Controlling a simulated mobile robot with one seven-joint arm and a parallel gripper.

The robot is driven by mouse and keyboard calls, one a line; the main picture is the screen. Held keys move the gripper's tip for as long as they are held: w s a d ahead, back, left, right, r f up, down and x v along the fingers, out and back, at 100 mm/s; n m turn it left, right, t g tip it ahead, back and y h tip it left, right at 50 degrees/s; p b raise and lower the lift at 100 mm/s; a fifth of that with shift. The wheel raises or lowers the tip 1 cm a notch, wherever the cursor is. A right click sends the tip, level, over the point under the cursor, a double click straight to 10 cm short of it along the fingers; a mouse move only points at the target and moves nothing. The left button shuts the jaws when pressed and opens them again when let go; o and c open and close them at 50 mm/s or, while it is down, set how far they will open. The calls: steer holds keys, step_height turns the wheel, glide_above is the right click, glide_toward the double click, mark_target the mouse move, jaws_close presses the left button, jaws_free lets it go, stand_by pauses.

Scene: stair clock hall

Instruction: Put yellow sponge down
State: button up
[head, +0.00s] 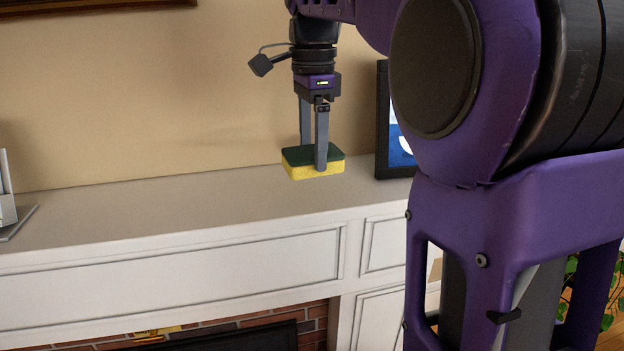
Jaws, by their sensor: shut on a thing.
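The yellow sponge (318,172) has a dark green scouring top. My gripper (313,157) points straight down and is shut on the sponge, with one finger in front of it and the other behind. The sponge is level, over the grey top of the white mantelpiece (180,212). I cannot tell for sure whether its underside touches the mantel top or hangs a little above it.
A dark-framed picture (382,130) stands on the mantel just right of the sponge, partly hidden by my arm. A white and grey object (8,205) stands at the far left. The mantel top between is clear. A brick fireplace opening lies below.

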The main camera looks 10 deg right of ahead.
mark_target(313, 193)
step_height(313, 193, down, 5)
steer(key=shift+r, duration=0.1)
steer(key=o, duration=1)
steer(key=shift+o, duration=0.2)
steer(key=shift+b, duration=0.3)
steer(key=shift+f, duration=0.3)
step_height(313, 193, up, 18)
steer(key=p, duration=0.4)
steer(key=shift+s+f, duration=0.2)
steer(key=shift+f, duration=0.05)
